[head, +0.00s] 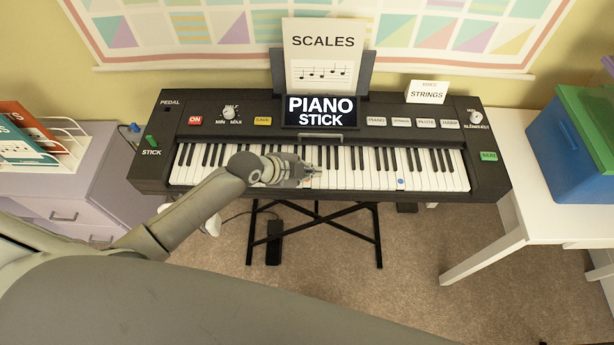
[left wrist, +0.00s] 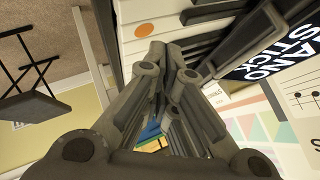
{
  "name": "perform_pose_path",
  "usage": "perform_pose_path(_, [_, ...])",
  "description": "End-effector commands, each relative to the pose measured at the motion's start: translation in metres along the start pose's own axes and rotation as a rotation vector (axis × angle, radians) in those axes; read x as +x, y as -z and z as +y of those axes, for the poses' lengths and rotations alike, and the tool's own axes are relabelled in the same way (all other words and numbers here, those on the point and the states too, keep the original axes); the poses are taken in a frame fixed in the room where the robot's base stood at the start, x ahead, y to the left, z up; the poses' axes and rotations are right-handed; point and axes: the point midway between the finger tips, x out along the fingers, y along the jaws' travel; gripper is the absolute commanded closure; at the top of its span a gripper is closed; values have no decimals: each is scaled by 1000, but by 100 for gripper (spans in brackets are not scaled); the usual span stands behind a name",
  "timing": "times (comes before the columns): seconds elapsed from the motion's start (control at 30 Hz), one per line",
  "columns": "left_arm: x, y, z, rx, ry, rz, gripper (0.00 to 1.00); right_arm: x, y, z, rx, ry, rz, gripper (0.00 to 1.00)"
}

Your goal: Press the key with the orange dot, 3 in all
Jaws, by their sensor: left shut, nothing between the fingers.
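The electronic keyboard (head: 488,178) stands on a black folding stand, with its row of white and black keys facing me. In the left wrist view a white key with an orange dot (left wrist: 144,30) shows just beyond my fingertips. In the head view my gripper largely hides that spot. My left gripper (head: 308,171) is shut and empty over the middle of the keys; it also shows in the left wrist view (left wrist: 172,58). I cannot tell whether its tips touch a key. My right gripper is not in view.
A key farther right bears a blue dot (head: 401,181). The screen (head: 320,111) reads "PIANO STICK", and a "SCALES" sheet (head: 325,55) stands behind it. A white "STRINGS" card (head: 427,92) stands at the back right. A blue bin (head: 575,160) is on the right table.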

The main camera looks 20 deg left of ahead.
Motion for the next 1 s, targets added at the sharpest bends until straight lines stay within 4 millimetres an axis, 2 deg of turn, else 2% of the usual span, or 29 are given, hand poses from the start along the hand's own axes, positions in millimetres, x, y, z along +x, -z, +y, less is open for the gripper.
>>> perform_pose_path(1.0, [7, -5, 5, 0, 0, 0, 100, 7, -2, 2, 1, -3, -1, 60])
